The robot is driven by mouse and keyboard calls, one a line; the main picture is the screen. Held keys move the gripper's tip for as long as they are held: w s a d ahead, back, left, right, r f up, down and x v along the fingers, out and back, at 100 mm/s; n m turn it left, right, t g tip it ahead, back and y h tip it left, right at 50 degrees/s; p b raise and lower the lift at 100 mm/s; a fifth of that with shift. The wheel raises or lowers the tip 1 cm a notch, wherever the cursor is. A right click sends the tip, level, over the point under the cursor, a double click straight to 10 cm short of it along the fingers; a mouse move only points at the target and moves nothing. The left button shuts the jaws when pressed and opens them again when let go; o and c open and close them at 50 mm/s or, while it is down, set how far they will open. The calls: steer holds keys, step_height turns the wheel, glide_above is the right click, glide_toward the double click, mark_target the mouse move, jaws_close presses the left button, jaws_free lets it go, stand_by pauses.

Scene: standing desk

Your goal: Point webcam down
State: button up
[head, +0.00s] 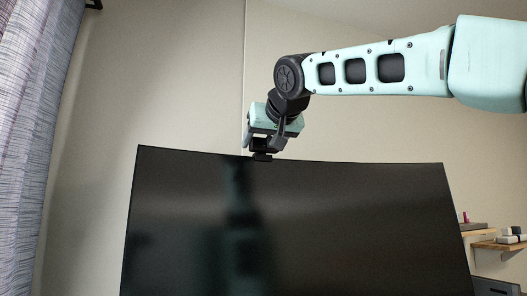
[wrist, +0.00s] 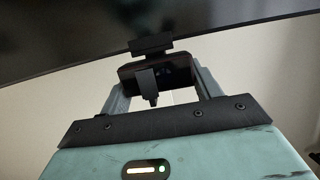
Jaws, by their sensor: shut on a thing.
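The black webcam (head: 262,156) sits on the top edge of the wide dark monitor (head: 350,225), left of its middle. My gripper (head: 263,146) is above that edge and shut on the webcam, whose body it largely hides in the head view. In the wrist view my gripper (wrist: 160,85) has one finger on each side of the webcam (wrist: 155,75). The webcam's mount touches the monitor's edge there. The webcam's exact tilt is hard to tell.
A patterned curtain (head: 40,110) hangs at the far left. Wall shelves (head: 495,243) with small objects are at the right, beyond the monitor. The wall space above the monitor is clear apart from my arm.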

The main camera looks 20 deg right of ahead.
steer(key=shift+s+f+t+b, duration=0.2)
steer(key=shift+t+b, duration=0.35)
steer(key=shift+b, duration=1.3)
steer(key=shift+s+f+t+b, duration=0.15)
steer(key=shift+t+b, duration=0.4)
steer(key=shift+b, duration=1.25)
steer(key=shift+r+t+b, duration=0.15)
steer(key=shift+t+b, duration=0.15)
steer(key=shift+b, duration=0.3)
steer(key=shift+r, duration=0.2)
steer(key=o, duration=1)
steer(key=shift+s, duration=0.15)
